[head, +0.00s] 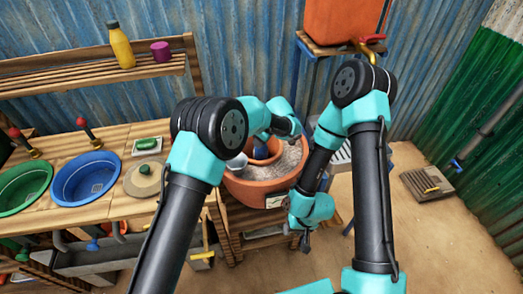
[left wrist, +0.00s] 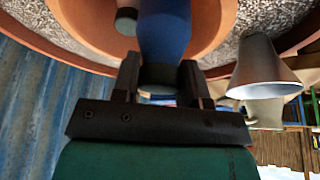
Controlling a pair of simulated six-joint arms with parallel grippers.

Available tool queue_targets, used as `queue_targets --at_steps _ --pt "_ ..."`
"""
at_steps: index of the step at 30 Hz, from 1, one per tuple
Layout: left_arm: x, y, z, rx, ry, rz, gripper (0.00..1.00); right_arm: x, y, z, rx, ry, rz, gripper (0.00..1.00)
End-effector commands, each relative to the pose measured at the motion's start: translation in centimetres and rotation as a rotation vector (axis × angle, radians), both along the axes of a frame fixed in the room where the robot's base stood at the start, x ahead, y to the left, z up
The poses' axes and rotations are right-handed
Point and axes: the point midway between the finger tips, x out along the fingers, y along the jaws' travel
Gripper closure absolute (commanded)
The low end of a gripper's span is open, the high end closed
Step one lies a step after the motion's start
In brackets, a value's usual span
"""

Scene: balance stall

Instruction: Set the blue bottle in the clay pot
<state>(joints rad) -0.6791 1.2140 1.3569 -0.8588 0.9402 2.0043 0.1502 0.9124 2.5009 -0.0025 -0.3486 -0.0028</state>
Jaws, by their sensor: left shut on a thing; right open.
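The clay pot (head: 248,190) is a wide terracotta vessel holding grey sand, with a smaller inner clay pot (head: 272,150) set in the sand. My left gripper (head: 265,136) is over the inner pot. In the left wrist view the left gripper (left wrist: 160,80) is shut on the blue bottle (left wrist: 165,32), whose body lies within the inner pot's opening in the picture. Whether the bottle touches the bottom is hidden. In the head view the bottle is mostly hidden. My right gripper (head: 305,241) is open and empty, low in front of the pot's right side.
A grey metal cup (head: 237,162) is at the pot's left; it also shows in the left wrist view (left wrist: 262,68). Blue (head: 88,178) and green (head: 25,184) basins sit in the counter at left. An orange tank (head: 342,20) stands behind.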

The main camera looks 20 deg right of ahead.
Motion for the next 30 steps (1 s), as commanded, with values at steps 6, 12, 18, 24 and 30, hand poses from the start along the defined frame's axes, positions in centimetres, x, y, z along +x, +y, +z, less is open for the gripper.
queue_targets --at_steps 6,12,18,24,30 --pt "0.0 -0.1 -1.4 0.000 -0.003 0.000 1.00 0.0 0.0 0.0 0.000 0.000 0.000 0.57" --pt "0.0 0.0 -1.4 0.000 -0.003 0.000 1.00 0.0 0.0 0.0 0.000 0.000 0.000 0.57" --pt "0.0 0.0 -2.7 0.000 0.000 -0.001 1.00 0.0 0.0 0.0 0.000 0.000 0.000 0.57" --pt "0.0 0.0 -5.4 0.001 -0.001 0.000 1.00 0.0 0.0 0.0 0.000 0.000 0.000 0.57" --pt "0.0 0.0 -5.9 -0.001 -0.002 0.000 1.00 0.0 0.0 0.0 0.000 0.000 0.000 0.57"
